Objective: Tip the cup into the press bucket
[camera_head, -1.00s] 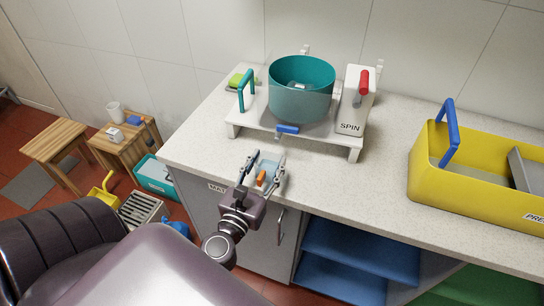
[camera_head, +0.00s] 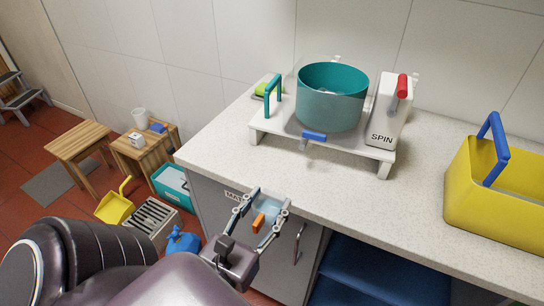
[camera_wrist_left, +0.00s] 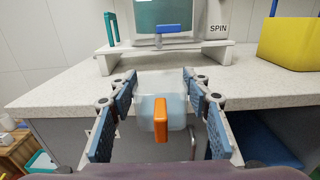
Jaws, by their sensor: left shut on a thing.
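A pale blue translucent cup (camera_head: 267,206) with an orange handle is held in my left gripper (camera_head: 270,197) at the counter's front edge. In the left wrist view the cup (camera_wrist_left: 176,107) sits between the two finger pads of the gripper (camera_wrist_left: 158,80), its handle facing the camera. It looks roughly upright; its contents cannot be made out. The yellow press bucket (camera_head: 472,208) with a blue handle stands on the counter at the far right, well apart from the cup and cut off by the frame. It also shows in the left wrist view (camera_wrist_left: 290,43). My right gripper is out of view.
A teal pot (camera_head: 332,105) sits on a white stand with a SPIN box (camera_head: 388,115) and red lever. The counter (camera_head: 400,205) is clear between stand and bucket. Stools and floor bins stand at left.

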